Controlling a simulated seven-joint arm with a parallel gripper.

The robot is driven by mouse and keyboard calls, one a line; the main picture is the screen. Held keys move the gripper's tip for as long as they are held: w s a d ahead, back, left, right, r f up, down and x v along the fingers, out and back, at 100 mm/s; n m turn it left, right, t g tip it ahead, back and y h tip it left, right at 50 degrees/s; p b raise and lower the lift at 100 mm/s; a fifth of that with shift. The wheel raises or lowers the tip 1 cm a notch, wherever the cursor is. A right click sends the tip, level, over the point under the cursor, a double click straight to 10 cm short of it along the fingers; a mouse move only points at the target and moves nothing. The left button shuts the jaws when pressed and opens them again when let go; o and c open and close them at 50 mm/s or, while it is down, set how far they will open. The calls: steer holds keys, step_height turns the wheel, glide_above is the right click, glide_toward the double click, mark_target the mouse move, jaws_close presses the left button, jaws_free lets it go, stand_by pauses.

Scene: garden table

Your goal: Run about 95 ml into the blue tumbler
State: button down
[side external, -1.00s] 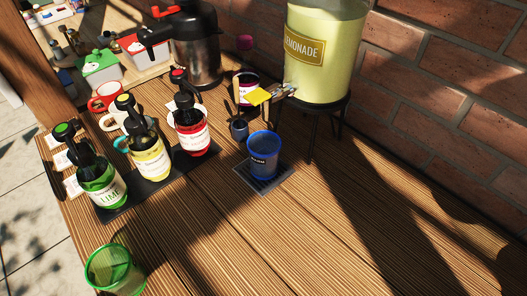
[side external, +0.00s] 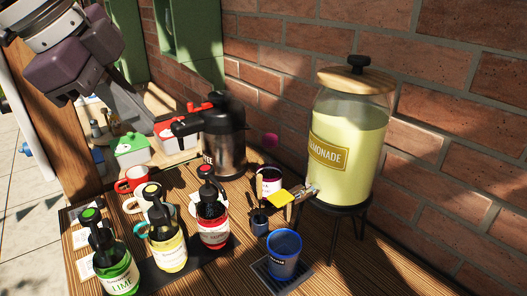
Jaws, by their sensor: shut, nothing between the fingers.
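The blue tumbler (side external: 284,257) stands upright on a dark drip tray (side external: 262,277) on the slatted table. Its contents cannot be made out. The lemonade dispenser (side external: 350,165), a glass jar of pale yellow liquid with a wooden lid, stands on a black stand behind and right of the tumbler. Its tap (side external: 303,195) with a yellow handle piece (side external: 279,200) points left, above and near the tumbler. No stream shows. My gripper (side external: 140,122) is at the upper left, far from tumbler and tap. It looks shut and empty; its tips are partly unclear against the background.
Pump bottles, lime green (side external: 118,272), yellow (side external: 167,247) and red (side external: 212,224), stand left of the tumbler. A coffee pot (side external: 223,145) and red mug (side external: 134,180) stand behind.

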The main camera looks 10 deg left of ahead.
steer(key=w+d+f+m, duration=0.2)
steer(key=d+m, duration=0.2)
steer(key=d, duration=0.4)
steer(key=m, duration=0.5)
glide_above(277, 199)
steer(key=f, duration=0.3)
steer(key=shift+s+a+h, duration=0.3)
steer(key=shift+h, duration=0.1)
steer(key=shift+d+f, duration=0.1)
steer(key=shift+f, duration=2.6)
steer(key=shift+f, duration=0.1)
steer(key=shift+f, duration=1.2)
steer(key=shift+r, duration=0.1)
step_height(277, 199, up, 8)
steer(key=shift+f, duration=0.1)
stand_by(0.5)
